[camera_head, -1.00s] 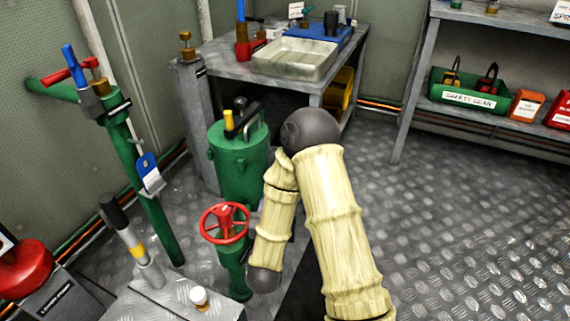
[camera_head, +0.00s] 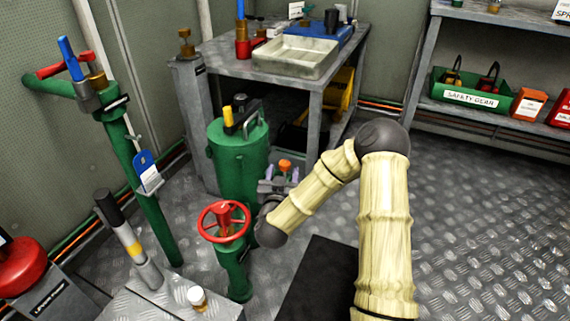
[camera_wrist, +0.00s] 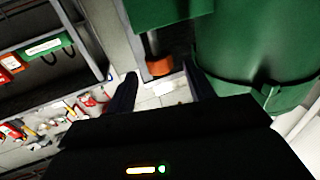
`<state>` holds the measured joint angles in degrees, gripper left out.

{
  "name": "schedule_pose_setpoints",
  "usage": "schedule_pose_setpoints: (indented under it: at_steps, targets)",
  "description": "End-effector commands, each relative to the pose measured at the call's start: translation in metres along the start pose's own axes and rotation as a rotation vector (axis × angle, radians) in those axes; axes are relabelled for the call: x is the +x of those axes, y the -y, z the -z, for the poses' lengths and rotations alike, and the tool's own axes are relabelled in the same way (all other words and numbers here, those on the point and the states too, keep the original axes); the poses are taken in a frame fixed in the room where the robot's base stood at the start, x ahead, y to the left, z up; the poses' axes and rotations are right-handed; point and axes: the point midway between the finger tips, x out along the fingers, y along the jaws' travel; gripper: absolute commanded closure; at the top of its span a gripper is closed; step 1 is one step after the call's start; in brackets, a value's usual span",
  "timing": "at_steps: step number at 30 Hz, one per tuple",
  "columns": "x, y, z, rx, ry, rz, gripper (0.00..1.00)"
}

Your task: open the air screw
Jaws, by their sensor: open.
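An orange-brown knob (camera_head: 285,164) on a short stem, which seems to be the air screw, shows beside the green canister (camera_head: 240,160). In the wrist view the orange knob (camera_wrist: 160,66) hangs on a grey stem next to the green canister (camera_wrist: 255,50). My gripper (camera_head: 281,174) is open at the right side of the canister. In the wrist view my gripper's fingertips (camera_wrist: 160,75) stand on either side of the knob, with gaps on both sides. Whether the knob is fully between them in depth, I cannot tell.
A red handwheel (camera_head: 223,221) on a green pipe stands just left of my wrist. A grey bench (camera_head: 215,68) with a metal tray (camera_head: 296,70) is behind. A shelf with a green safety-gear bin (camera_head: 470,90) is at right. The floor at right is clear.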

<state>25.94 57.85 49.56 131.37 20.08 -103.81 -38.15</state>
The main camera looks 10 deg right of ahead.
Motion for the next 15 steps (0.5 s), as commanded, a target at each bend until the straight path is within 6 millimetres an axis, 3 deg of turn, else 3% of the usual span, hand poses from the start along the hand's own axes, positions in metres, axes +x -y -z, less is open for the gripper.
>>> schedule_pose_setpoints:
  at_steps: [9, 15]
  targets:
    - [0.051, 0.0, -0.003, 0.002, -0.001, -0.001, 0.47]
    - [0.061, 0.001, 0.0, 0.0, 0.0, 0.001, 0.47]
